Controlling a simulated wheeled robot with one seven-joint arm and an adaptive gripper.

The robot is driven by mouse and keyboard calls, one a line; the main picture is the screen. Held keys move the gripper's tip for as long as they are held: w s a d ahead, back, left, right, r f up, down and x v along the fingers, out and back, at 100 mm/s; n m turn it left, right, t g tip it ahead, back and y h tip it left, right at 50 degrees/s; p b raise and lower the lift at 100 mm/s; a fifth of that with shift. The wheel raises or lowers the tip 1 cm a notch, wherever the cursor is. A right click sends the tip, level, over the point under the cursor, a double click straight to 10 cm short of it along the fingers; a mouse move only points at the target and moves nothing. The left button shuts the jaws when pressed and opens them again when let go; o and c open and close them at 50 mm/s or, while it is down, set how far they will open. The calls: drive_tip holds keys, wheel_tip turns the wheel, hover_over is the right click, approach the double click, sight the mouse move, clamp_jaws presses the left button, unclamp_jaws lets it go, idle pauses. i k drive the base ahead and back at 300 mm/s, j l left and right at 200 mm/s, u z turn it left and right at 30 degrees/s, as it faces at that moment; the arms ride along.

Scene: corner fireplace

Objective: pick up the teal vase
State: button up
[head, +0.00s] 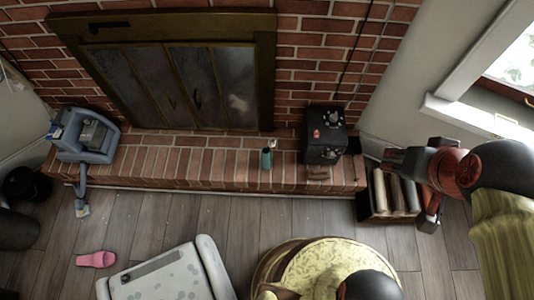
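The teal vase (266,159) is small and stands upright on the brick hearth (200,170), near its middle and in front of the fireplace doors. Something small and pale shows at its top, too small to make out. My gripper (398,161) is at the right of the head view, at the end of my red and black wrist. It is well to the right of the vase and apart from it. The view does not show its fingertips clearly, and I see nothing held in it.
A black box with knobs (325,136) stands on the hearth right of the vase. A blue-grey device (82,137) is at the hearth's left end. A crate of rolls (377,205) is below my gripper. A pink slipper (97,259) lies on the floor. A white patterned seat (165,276) is in front.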

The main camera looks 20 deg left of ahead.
sight(265, 159)
drive_tip(key=i+l, duration=0.4)
drive_tip(key=i, duration=0.15)
drive_tip(key=u, duration=1.65)
drive_tip(key=l, duration=0.1)
